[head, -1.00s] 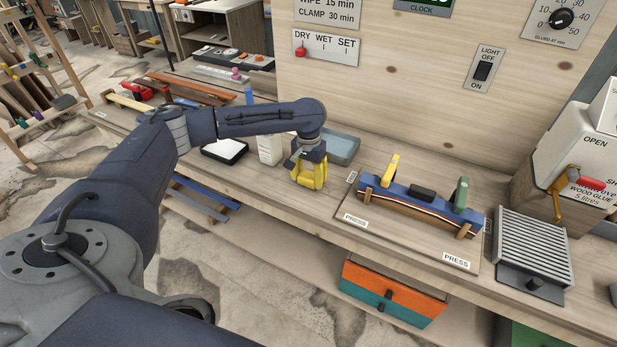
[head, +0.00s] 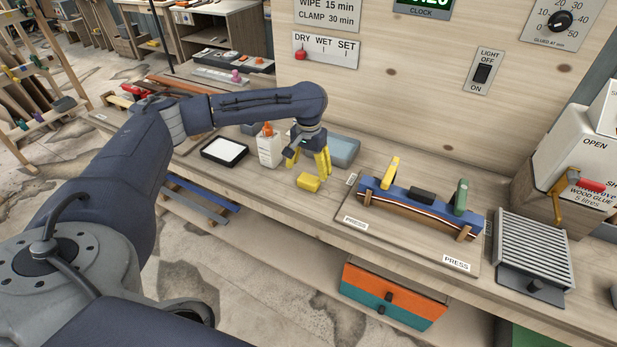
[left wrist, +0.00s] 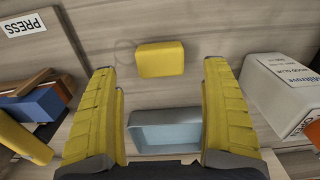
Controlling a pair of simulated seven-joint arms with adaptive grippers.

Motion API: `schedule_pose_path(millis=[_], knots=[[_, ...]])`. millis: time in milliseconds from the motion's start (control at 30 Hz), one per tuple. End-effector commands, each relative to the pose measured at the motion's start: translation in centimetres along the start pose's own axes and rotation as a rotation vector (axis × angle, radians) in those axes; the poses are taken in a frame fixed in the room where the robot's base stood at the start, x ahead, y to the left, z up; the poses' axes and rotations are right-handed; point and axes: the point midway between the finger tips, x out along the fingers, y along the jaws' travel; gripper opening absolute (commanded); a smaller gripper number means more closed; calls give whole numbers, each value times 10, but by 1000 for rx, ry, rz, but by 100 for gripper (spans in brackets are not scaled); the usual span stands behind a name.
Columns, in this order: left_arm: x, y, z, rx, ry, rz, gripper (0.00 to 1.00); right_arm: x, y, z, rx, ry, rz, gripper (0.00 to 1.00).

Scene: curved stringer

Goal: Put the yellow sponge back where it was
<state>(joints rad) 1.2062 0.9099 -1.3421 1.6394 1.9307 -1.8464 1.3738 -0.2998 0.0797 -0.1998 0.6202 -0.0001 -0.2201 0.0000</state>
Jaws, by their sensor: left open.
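The yellow sponge (head: 308,183) lies flat on the bench near its front edge. It also shows in the left wrist view (left wrist: 160,59), beyond the fingertips, with a faint round ring mark on the wood at its upper left corner. My left gripper (head: 308,168) is open and empty, with its yellow fingers above and behind the sponge, apart from it. In the left wrist view the fingers (left wrist: 160,82) stand wide on either side. A shallow blue-grey tray (head: 343,151) stands behind the gripper; it shows between the fingers in the left wrist view (left wrist: 165,131). My right gripper is not in view.
A white glue bottle (head: 269,150) with an orange cap stands left of the gripper. Left of it is a black-rimmed white pad (head: 224,151). The press board (head: 350,213) with a clamped curved stringer (head: 415,208) is to the right. Bare bench lies around the sponge.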

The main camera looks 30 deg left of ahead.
Motion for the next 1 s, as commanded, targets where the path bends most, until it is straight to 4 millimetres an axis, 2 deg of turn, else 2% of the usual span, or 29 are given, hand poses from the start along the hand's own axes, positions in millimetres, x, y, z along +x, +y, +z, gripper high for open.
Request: schedule_pose_path(millis=[33,200,400,633,1000], knots=[[-11,-1,-1,0,3,-1,81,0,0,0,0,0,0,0],[-38,0,-1,1,2,0,81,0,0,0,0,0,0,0],[-60,0,-1,0,2,0,81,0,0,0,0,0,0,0],[-70,0,0,0,0,-1,81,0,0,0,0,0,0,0],[-71,0,0,0,0,0,81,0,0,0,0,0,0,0]])
